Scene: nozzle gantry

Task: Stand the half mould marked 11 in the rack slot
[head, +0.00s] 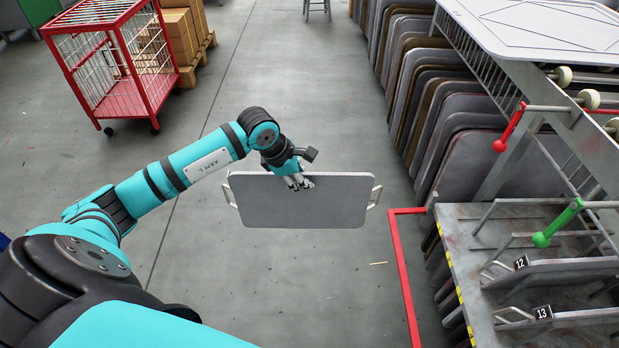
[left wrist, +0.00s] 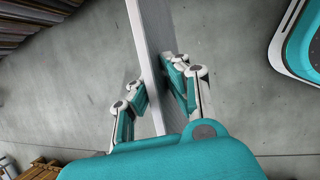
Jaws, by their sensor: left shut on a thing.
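A grey rectangular half mould (head: 300,203) with a light handle at each short end hangs in the air in the middle of the head view. My left gripper (head: 298,182) is shut on its upper long edge. In the left wrist view the half mould (left wrist: 150,55) stands edge-on between the two fingers of the gripper (left wrist: 158,88). No number shows on it. The rack (head: 460,265) is at the right, with half moulds marked 12 (head: 560,270) and 13 (head: 570,322) in it. My right gripper is not in view.
A green-knobbed bar (head: 545,238) and a red-knobbed bar (head: 503,140) jut out at the rack. A red floor line (head: 405,270) runs before it. Many plates (head: 450,110) stand behind. A red cage cart (head: 103,60) is at upper left. The middle floor is clear.

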